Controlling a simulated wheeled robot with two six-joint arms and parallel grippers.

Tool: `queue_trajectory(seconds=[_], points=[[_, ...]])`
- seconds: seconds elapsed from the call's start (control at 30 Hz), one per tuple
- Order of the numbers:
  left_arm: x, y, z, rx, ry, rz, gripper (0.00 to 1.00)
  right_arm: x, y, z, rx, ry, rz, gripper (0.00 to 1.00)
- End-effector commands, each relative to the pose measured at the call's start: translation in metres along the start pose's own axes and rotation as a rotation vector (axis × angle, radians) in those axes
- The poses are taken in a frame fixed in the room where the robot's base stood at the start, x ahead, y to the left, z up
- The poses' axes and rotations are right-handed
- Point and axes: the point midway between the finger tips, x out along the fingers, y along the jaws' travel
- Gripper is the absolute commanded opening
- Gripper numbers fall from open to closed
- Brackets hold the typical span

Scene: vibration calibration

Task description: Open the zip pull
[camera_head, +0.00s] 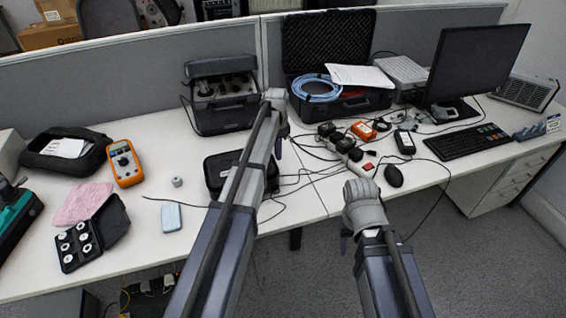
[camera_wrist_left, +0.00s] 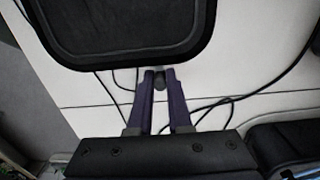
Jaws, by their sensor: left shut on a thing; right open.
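A black rounded case (camera_wrist_left: 125,22) with a raised rim fills the upper left of the left wrist view. In the head view a black case (camera_head: 214,174) lies on the desk, partly covered by my left arm. In the left wrist view my left gripper (camera_wrist_left: 160,76) is shut on a small dark grey piece (camera_wrist_left: 160,83), which looks like the zip pull, at the case's lower edge. In the head view my left gripper (camera_head: 278,148) is beside the case, and the pull cannot be made out. My right gripper (camera_head: 346,238) is open and empty, in front of the desk edge.
Black cables (camera_wrist_left: 250,92) run across the white desk around the case. A power strip (camera_head: 343,147) and mouse (camera_head: 393,176) lie to the right. An orange multimeter (camera_head: 125,163) and pale blue block (camera_head: 171,217) lie left. An open equipment case (camera_head: 352,104) stands behind.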

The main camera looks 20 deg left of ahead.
Motion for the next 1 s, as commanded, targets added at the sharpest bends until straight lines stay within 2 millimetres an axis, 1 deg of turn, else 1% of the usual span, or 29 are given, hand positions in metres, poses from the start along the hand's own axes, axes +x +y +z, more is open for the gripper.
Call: queue_trajectory(seconds=[0.03, 0.1, 0.37, 0.4, 0.67, 1.0], points=[[0.0000, -0.0158, -0.0019, -0.002, 0.001, -0.001, 0.00, 0.0000, 0.0000, 0.0000, 0.000, 0.000, 0.000, 0.50], [0.0000, -0.0219, -0.0013, -0.001, 0.001, -0.001, 0.00, 0.0000, 0.0000, 0.0000, 0.000, 0.000, 0.000, 0.50], [0.0000, -0.0205, -0.0002, 0.001, 0.001, -0.001, 0.00, 0.0000, 0.0000, 0.0000, 0.000, 0.000, 0.000, 0.50], [0.0000, -0.0204, -0.0002, 0.001, 0.001, -0.001, 0.18, 0.0001, 0.0000, 0.0000, 0.000, 0.000, 0.000, 0.50], [0.0000, -0.0202, 0.0000, 0.000, 0.001, 0.000, 0.48, 0.0000, 0.0000, 0.0000, 0.000, 0.000, 0.000, 0.50], [-0.0021, -0.0202, 0.0001, 0.000, 0.000, 0.000, 0.48, -0.0021, 0.0002, 0.0001, 0.000, 0.000, 0.000, 0.50]])
